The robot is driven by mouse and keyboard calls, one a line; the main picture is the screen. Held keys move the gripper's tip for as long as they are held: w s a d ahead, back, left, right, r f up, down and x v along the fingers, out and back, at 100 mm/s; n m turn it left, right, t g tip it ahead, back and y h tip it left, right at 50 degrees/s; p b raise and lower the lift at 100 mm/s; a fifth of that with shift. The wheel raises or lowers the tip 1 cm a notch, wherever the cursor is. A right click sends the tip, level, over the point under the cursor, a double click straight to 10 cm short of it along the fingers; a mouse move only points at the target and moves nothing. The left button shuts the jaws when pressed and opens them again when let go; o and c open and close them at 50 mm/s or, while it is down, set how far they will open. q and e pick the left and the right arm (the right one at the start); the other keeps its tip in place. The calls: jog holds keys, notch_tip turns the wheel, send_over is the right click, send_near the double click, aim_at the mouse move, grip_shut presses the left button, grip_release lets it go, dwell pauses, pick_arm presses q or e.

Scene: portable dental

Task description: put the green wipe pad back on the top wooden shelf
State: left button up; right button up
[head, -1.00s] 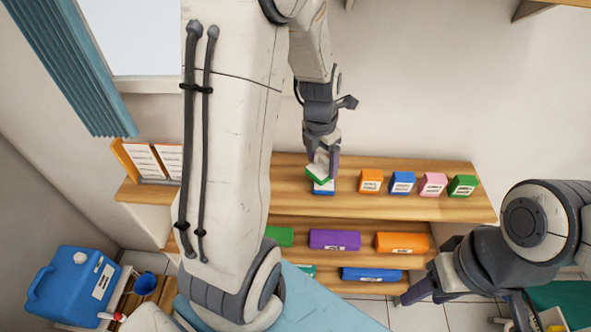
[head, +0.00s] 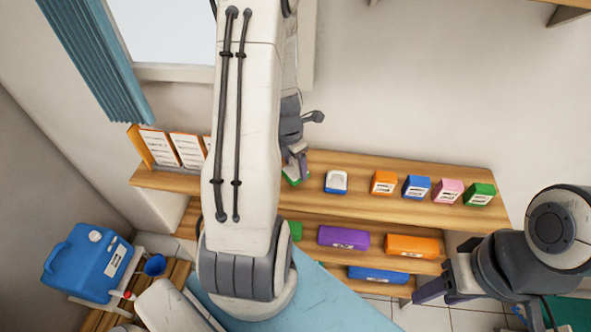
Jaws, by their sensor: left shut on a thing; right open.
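The green wipe pad (head: 290,179) is mostly hidden by my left arm and fingers; a green edge shows at the top wooden shelf (head: 355,205). My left gripper (head: 297,168) is shut on it, left of a white-and-blue block (head: 336,183) on that shelf. I cannot tell whether the pad touches the shelf or hovers just above it. My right gripper (head: 440,291) is open and empty at the lower right, in front of the shelves and away from the pad.
Orange (head: 383,182), blue (head: 416,187), pink (head: 448,191) and green (head: 480,195) boxes line the top shelf's right side. Cards (head: 175,149) stand at its left. Purple (head: 343,238) and orange (head: 412,246) packs lie below. A blue jug (head: 88,262) stands lower left.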

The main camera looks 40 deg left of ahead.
pick_arm(q)
jog(key=shift+f, duration=1.15)
